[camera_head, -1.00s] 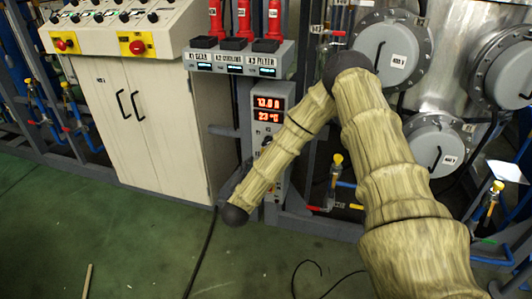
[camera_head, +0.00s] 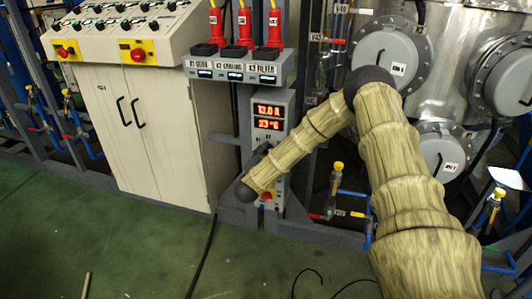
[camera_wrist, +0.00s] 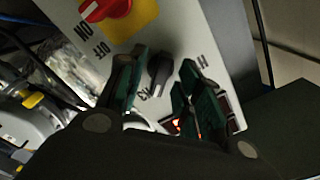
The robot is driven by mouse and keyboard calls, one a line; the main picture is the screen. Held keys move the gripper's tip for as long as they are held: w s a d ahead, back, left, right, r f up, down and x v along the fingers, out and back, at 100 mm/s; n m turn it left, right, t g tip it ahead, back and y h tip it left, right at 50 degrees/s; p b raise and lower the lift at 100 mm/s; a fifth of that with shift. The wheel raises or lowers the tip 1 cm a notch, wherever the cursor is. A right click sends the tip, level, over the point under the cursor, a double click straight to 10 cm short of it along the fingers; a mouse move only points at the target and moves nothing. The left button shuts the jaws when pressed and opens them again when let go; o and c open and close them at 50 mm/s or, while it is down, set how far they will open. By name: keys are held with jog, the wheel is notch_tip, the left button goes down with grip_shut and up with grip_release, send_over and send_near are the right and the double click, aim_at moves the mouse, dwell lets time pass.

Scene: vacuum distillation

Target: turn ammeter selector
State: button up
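The ammeter (camera_head: 270,99) is a grey box with two red-lit displays, apparently reading 13.0 A and 23 °C. Its selector (camera_wrist: 159,72) is a small black knob on the grey panel in the wrist view, with a K3 label below it and another label to its right. My gripper (camera_wrist: 167,88) is open, with one dark green finger pad left of the knob and the other right of it. I see a gap on the right side; whether the left pad touches the knob I cannot tell. In the head view my arm hides the selector.
A red rotary switch on a yellow plate (camera_wrist: 125,20), marked ON and OFF, sits on the same panel near the selector. A beige cabinet (camera_head: 150,130) stands left of the ammeter. Blue pipes with yellow-topped valves (camera_head: 337,180) are to the right. The green floor (camera_head: 130,235) in front is mostly clear.

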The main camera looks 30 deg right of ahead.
jog(key=shift+w+d, duration=0.25)
jog(key=shift+d, duration=0.05)
grip_shut()
